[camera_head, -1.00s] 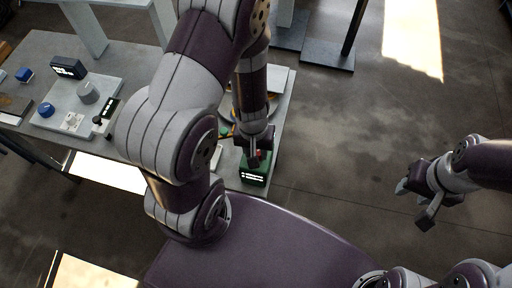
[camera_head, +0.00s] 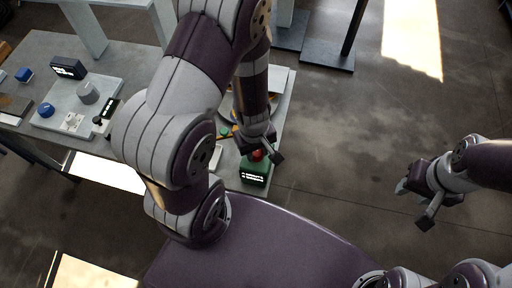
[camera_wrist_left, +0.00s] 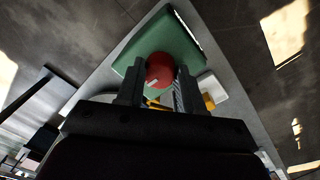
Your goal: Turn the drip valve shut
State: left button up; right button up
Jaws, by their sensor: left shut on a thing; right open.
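A round red knob (camera_head: 257,155) sits on top of a green box (camera_head: 254,174) at the table's near right corner. The box's front has a dark label with white text too small to read. My left gripper (camera_head: 263,153) is at the knob from above. In the left wrist view the red knob (camera_wrist_left: 160,70) is between the two fingers of my left gripper (camera_wrist_left: 160,86), which are shut on it, with the green box (camera_wrist_left: 180,38) behind. My right gripper (camera_head: 424,203) is open and empty over the floor at the right, far from the box.
My left arm hides much of the table. The floor (camera_head: 345,140) right of the table is clear.

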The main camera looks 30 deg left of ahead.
aim_at(255, 155)
dwell(0.3)
pick_arm(q)
jog(key=o, duration=1)
jog(key=shift+s+d, duration=0.1)
jog(key=shift+o, duration=0.2)
jog(key=shift+d, duration=0.1)
jog(key=shift+r, duration=0.1)
jog(key=shift+r, duration=0.3)
notch_tip(255, 155, up, 12)
jog(key=p, duration=0.9)
jog(key=shift+s+a, duration=0.2)
jog(key=shift+s, duration=0.1)
